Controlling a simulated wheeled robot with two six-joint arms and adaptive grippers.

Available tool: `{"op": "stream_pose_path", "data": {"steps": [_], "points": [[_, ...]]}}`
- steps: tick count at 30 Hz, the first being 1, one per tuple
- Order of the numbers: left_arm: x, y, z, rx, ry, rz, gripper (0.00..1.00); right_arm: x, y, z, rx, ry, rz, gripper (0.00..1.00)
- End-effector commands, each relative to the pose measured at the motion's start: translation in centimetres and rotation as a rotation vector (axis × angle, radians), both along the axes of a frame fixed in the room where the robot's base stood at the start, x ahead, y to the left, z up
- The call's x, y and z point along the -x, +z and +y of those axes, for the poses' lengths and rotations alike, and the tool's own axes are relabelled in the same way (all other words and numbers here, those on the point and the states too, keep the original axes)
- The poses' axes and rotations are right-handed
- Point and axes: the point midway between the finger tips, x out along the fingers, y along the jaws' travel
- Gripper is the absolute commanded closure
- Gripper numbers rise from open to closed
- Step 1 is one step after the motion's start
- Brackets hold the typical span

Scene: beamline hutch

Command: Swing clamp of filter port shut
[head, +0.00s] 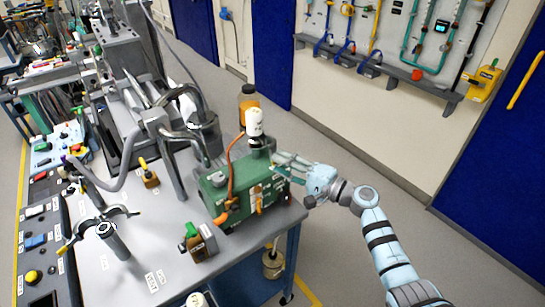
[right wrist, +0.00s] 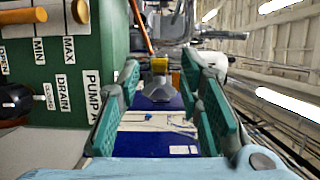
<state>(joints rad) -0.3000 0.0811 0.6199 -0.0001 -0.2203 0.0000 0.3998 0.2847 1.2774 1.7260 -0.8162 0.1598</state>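The green pump (head: 228,193) stands at the table's right edge. A white filter-like bottle (head: 255,122) stands upright on its top. My right gripper (head: 284,163) is beside the pump's upper right corner. In the right wrist view the gripper (right wrist: 160,112) has its teal fingers wide apart. A grey fitting (right wrist: 159,90) with a yellow part shows between the fingers, farther off; I cannot tell whether it is the filter port's clamp. A post (head: 117,243) at the front left of the table carries spread clamp-like arms (head: 88,232); its label is unreadable. My left gripper is not in view.
An amber bottle (head: 248,97) shows behind the pump. The pump's green side (right wrist: 70,65), with labels, is close left of the fingers in the wrist view. Grey pipes (head: 172,165) rise left of the pump. Floor right of the table is clear.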

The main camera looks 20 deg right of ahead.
Motion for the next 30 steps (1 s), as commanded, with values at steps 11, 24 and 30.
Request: {"op": "stream_pose_path", "data": {"steps": [11, 24, 30], "points": [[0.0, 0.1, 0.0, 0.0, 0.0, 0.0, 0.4, -2.6, -0.2, 2.3, 0.001, -0.001, 0.001, 0.67], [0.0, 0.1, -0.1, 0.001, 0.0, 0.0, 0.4, -2.6, -0.2, 2.3, 0.001, -0.001, 0.001, 1.0], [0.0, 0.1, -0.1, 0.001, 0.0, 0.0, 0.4, -2.5, -0.2, 2.3, 0.002, -0.001, 0.002, 1.0]]}}
